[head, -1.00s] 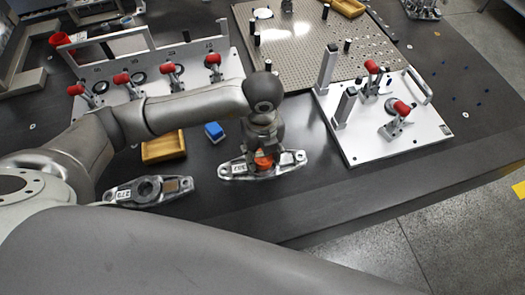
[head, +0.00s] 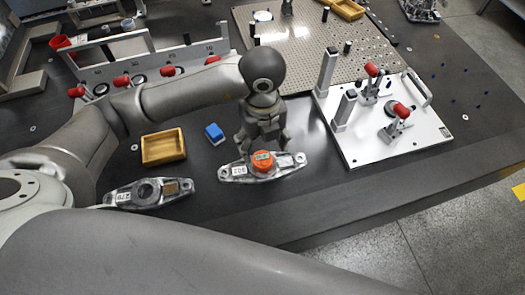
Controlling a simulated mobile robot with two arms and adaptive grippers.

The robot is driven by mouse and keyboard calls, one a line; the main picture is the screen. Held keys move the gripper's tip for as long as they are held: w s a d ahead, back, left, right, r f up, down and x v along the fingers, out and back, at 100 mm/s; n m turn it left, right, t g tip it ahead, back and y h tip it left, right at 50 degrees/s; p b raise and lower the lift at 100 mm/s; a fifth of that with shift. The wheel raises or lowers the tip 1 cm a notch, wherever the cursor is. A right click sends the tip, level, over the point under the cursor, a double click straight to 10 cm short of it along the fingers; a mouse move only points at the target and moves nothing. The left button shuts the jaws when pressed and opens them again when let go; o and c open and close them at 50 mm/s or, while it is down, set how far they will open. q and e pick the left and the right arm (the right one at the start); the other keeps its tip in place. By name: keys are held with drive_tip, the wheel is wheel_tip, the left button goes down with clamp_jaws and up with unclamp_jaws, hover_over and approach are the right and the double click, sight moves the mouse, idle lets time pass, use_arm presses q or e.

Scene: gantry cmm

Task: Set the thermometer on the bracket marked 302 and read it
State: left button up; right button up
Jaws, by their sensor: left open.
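The thermometer (head: 263,160) is a round orange body with a small display on top. It sits on the middle of a silver metal bracket (head: 291,162) whose white label (head: 239,170) seems to read 302. The digits on the display are too small to read. My left gripper (head: 263,148) is open just behind and above the thermometer, its fingers apart from each other. I cannot tell whether a finger touches it. A second silver bracket (head: 120,195), labelled 278 or similar, lies to the left. My right gripper is not in view.
A yellow tray (head: 163,148) and a blue block (head: 214,133) lie left of my left gripper. A white fixture plate (head: 375,145) with red-handled clamps stands right. A perforated plate (head: 300,50) lies behind. The dark table is clear in front of the 302 bracket.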

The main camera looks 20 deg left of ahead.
sight(263, 159)
use_arm(q)
wheel_tip(263, 159, up, 6)
drive_tip(key=shift+r, duration=0.15)
idle(0.6)
